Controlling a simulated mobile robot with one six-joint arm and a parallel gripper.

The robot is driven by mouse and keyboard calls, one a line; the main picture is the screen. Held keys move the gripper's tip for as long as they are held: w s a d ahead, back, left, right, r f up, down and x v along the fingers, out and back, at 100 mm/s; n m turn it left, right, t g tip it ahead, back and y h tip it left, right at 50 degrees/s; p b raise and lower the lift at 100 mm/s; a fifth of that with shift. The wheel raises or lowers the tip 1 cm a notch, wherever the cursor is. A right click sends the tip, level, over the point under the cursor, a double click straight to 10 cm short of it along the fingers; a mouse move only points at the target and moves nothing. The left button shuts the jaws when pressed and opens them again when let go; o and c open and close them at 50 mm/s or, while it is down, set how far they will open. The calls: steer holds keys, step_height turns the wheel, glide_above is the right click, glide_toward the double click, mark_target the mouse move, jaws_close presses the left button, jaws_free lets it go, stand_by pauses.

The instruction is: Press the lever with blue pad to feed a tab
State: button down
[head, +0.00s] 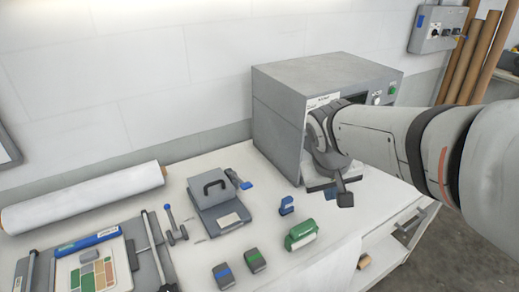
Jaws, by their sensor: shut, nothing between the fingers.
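A grey box-shaped unit with a black handle on its lid (216,200) stands mid-table. A short lever with a blue pad (245,184) sticks out from its right side. No tab can be made out. My gripper (345,197) is shut and empty, pointing down in front of the large grey press (278,125). It is well to the right of the blue pad and apart from it. My arm and gripper hide part of the press front and the light tray below it.
A white roll (85,198) lies at the back left. A small blue-knobbed lever (168,208), a blue dispenser (287,205), a green-and-white item (301,235) and two dark blocks (223,275) (255,261) stand on the table. Bare tabletop lies between the unit and the press.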

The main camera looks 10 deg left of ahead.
steer(key=w+a+n+t, duration=0.1)
steer(key=w+a, duration=0.3)
steer(key=a, duration=0.3)
steer(key=w+a+n+t+h+p, duration=0.1)
steer(key=w+a+n, duration=0.1)
steer(key=w+a, duration=0.3)
steer(key=w+a+n+t, duration=0.1)
steer(key=w+a, duration=0.4)
steer(key=a, duration=0.6)
steer(key=shift+r+n+p, duration=0.4)
steer(key=shift+r, duration=0.05)
steer(key=shift+f, duration=0.1)
steer(key=b, duration=0.6)
glide_above(243, 185)
steer(key=f, duration=0.7)
steer(key=shift+w+a+f, duration=0.1)
steer(key=shift+w+f, duration=0.1)
steer(key=shift+f, duration=0.1)
steer(key=shift+s+f+b, duration=0.15)
steer(key=shift+f+b, duration=0.2)
steer(key=shift+b, duration=0.1)
steer(key=shift+f, duration=0.1)
steer(key=shift+s+f+b, duration=0.15)
steer(key=shift+f+b, duration=0.2)
steer(key=shift+b, duration=0.3)
